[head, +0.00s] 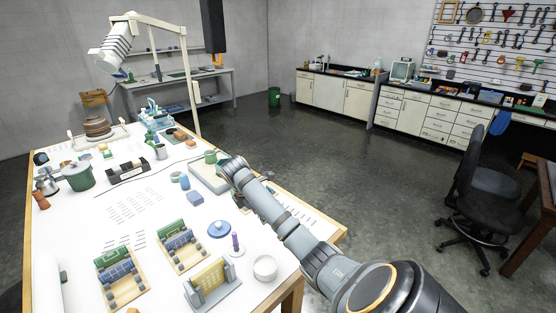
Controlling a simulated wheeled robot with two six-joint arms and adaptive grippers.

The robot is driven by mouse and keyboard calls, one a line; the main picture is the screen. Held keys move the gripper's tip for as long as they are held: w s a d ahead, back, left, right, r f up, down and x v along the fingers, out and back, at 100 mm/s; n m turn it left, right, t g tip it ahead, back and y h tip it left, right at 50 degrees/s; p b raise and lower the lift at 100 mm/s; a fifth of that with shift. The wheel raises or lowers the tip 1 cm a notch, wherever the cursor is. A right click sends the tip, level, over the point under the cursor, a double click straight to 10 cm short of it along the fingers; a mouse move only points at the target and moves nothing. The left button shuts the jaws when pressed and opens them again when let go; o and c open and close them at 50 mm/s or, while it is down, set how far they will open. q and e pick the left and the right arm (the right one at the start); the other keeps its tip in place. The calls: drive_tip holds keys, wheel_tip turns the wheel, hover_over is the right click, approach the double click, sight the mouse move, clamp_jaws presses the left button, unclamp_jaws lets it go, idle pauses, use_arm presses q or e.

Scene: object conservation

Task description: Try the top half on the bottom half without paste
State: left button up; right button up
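A brown, ringed round vessel (97,126) sits on a pale tray (121,131) at the far left of the white table. It may be one of the halves, but I cannot tell top from bottom or see a seam. My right arm reaches in from the lower right. Its gripper (232,168) is over a pale grey flat tray or device (204,178) at the table's right side. The fingers are too small and partly hidden to show whether they are open or hold anything. A green cup-like thing (210,156) is just left of it. My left gripper is out of view.
A dark green pot (78,177), a metal jug (47,183) and a black device (127,173) stand at the left. Small wooden trays (121,279), a white bowl (265,268) and a blue-lidded dish (219,229) are in front. A lamp (113,46) overhangs the far end.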

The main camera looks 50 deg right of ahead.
drive_tip(key=s+d+r+h, duration=0.1)
drive_tip(key=s+d+r, duration=0.1)
drive_tip(key=d+r, duration=0.2)
drive_tip(key=d, duration=0.3)
drive_tip(key=shift+d+m+h, duration=0.15)
drive_tip(key=shift+m+h, duration=0.25)
